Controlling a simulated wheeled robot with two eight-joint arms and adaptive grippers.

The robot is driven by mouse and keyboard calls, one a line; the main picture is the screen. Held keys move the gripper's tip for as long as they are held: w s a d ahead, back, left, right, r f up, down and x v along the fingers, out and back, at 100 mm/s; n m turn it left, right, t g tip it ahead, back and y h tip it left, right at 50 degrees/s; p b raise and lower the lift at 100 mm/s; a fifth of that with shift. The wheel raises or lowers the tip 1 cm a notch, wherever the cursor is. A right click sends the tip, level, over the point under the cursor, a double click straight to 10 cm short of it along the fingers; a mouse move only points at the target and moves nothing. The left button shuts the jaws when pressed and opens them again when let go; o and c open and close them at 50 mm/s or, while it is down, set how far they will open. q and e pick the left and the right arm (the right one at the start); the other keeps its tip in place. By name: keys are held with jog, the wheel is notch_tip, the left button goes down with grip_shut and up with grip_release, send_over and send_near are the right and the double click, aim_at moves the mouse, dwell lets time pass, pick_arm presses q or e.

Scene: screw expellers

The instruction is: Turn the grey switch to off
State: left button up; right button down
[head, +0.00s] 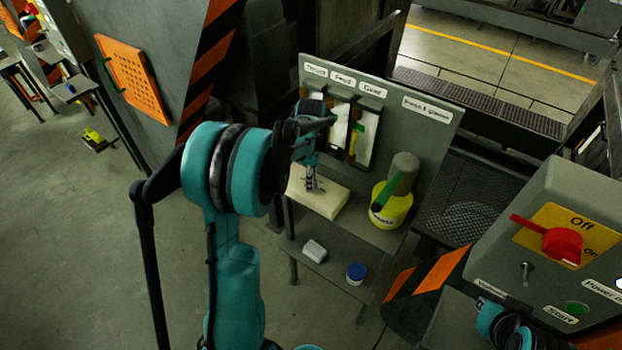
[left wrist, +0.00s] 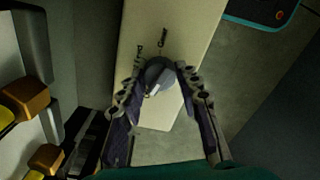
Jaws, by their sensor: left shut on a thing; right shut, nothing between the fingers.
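The grey switch (left wrist: 158,74) is a round knob with a pale raised bar, on the face of a cream box (left wrist: 143,30). Small dark labels sit beside it; one seems to read "Off". In the left wrist view my left gripper (left wrist: 160,82) has a finger on each side of the knob and is shut on it. In the head view my left gripper (head: 312,186) points down at the cream box (head: 330,206) on the bench, and its fingers hide the switch. Part of my right gripper (head: 508,328) shows at the lower right, below the control box, away from the switch.
An upright panel (head: 430,125) with labelled slots stands close behind my left gripper. A yellow container (head: 391,212) with a green-handled tool stands right of the cream box. A control box (head: 545,225) with a red rotary handle (head: 560,244) is at the right. A lower shelf holds a blue-lidded jar (head: 356,273).

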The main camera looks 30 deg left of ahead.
pick_arm(q)
jog(key=shift+n, duration=0.3)
dwell(0.4)
jog(key=o, duration=1.2)
jog(key=shift+c, duration=0.2)
jog(key=shift+r, duration=0.1)
notch_tip(320, 180, up, 12)
jog(key=shift+d, duration=0.1)
jog(key=s+d+f+m+t+b, duration=0.2)
jog(key=s+d+f+m+t, duration=0.1)
jog(key=s+d+m, duration=0.4)
jog(key=s+d+f+m+t+b, duration=0.3)
jog(key=s+d+m, duration=0.5)
jog(key=m, duration=0.8)
jog(key=s+f+t, duration=0.1)
jog(key=s+f, duration=0.1)
jog(key=s, duration=0.1)
jog(key=shift+s+b, duration=0.3)
jog(key=shift+s, duration=0.05)
